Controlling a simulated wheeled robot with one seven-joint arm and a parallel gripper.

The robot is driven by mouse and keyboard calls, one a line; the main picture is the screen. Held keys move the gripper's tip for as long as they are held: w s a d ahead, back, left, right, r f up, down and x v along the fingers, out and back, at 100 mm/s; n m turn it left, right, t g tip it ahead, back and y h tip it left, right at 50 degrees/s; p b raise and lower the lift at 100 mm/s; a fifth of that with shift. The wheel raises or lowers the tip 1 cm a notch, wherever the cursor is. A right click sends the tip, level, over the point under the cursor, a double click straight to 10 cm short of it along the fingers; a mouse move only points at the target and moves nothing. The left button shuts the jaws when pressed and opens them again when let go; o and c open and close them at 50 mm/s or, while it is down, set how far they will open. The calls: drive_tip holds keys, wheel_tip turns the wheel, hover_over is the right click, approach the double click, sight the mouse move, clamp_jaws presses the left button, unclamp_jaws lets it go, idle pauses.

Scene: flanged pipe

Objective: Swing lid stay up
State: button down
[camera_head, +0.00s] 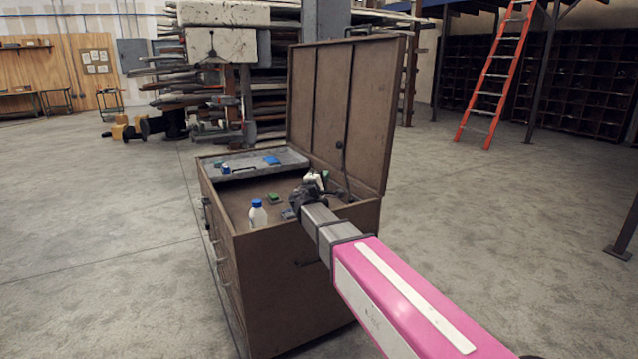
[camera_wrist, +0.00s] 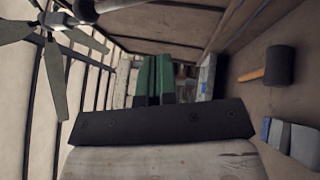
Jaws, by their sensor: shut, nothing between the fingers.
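A brown chest (camera_head: 290,290) stands on the floor in the head view, its lid (camera_head: 345,110) standing open. A thin dark stay (camera_head: 344,168), with a small round end against the lid's inner face, runs down toward the chest's right rear rim. My gripper (camera_head: 314,180) is shut and empty above the chest's right part, just left of the stay. Whether it touches the stay cannot be told. The stay cannot be made out surely in the wrist view.
A grey tray (camera_head: 250,165) with blue items lies at the chest's back left. A white bottle with a blue cap (camera_head: 257,215) and a green item (camera_head: 274,199) are inside the chest. The wrist view shows a black mallet (camera_wrist: 279,66). Floor around the chest is clear.

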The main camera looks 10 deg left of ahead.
drive_tip(key=w+d+r, duration=0.1)
drive_tip(key=w+d, duration=0.3)
drive_tip(key=shift+d+r, duration=0.3)
drive_tip(key=shift+d, duration=0.05)
drive_tip(key=w+d+r+m+g+y, duration=0.1)
drive_tip(key=w+d+m+g, duration=0.2)
drive_tip(key=w+d, duration=0.3)
drive_tip(key=shift+w+d+g+y, duration=0.35)
drive_tip(key=shift+d+g, duration=0.45)
drive_tip(key=shift+d, duration=1.05)
drive_tip(key=shift+r, duration=0.1)
